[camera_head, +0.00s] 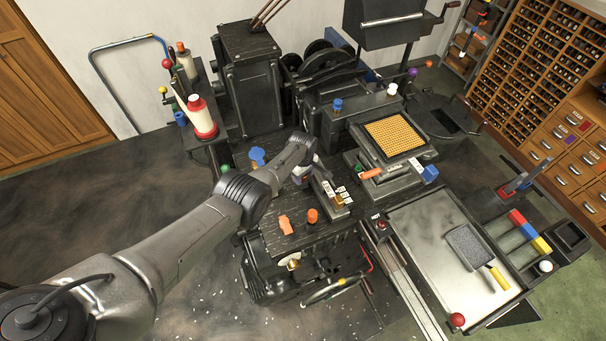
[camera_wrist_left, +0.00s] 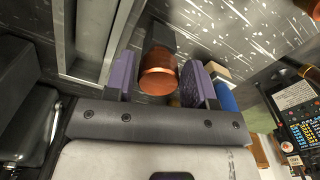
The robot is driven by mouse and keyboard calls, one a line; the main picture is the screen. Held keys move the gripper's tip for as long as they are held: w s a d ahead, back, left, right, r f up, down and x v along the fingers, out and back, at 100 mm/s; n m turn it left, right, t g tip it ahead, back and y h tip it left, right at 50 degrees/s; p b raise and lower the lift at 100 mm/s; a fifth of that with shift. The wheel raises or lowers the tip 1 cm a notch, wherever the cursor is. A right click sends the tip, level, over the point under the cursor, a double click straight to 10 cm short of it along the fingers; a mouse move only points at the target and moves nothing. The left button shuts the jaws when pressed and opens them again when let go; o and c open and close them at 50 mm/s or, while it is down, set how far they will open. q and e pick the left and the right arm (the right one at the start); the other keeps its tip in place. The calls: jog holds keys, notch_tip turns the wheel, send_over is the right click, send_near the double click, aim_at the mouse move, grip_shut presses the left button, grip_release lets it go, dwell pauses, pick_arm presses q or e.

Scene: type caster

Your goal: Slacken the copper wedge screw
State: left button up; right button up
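The copper wedge screw (camera_wrist_left: 157,72) shows in the left wrist view as a round copper knob with its end face towards the camera. Behind it is a dark grey block. My left gripper (camera_wrist_left: 160,85) has its two purple fingers on either side of the knob, with narrow gaps seeming to show between fingers and knob. In the head view my left arm reaches in from the left, and its gripper (camera_head: 312,172) is low over the middle of the machine, beside a small block with white labels (camera_head: 338,194). The screw cannot be made out there. My right gripper is not in view.
Two orange knobs (camera_head: 285,225) stand on the dark bench in front of the gripper. A blue knob (camera_head: 257,157) is near the forearm. A tray of gold pieces (camera_head: 394,135) lies behind to the right. A steel plate with a grey block (camera_head: 468,247) is at the right.

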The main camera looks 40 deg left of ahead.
pick_arm(q)
jog(key=shift+r, duration=0.15)
notch_tip(320, 180, up, 6)
jog(key=p, duration=0.5)
jog(key=shift+r, duration=0.1)
notch_tip(320, 180, up, 7)
jog(key=p, duration=0.2)
jog(key=shift+r, duration=0.15)
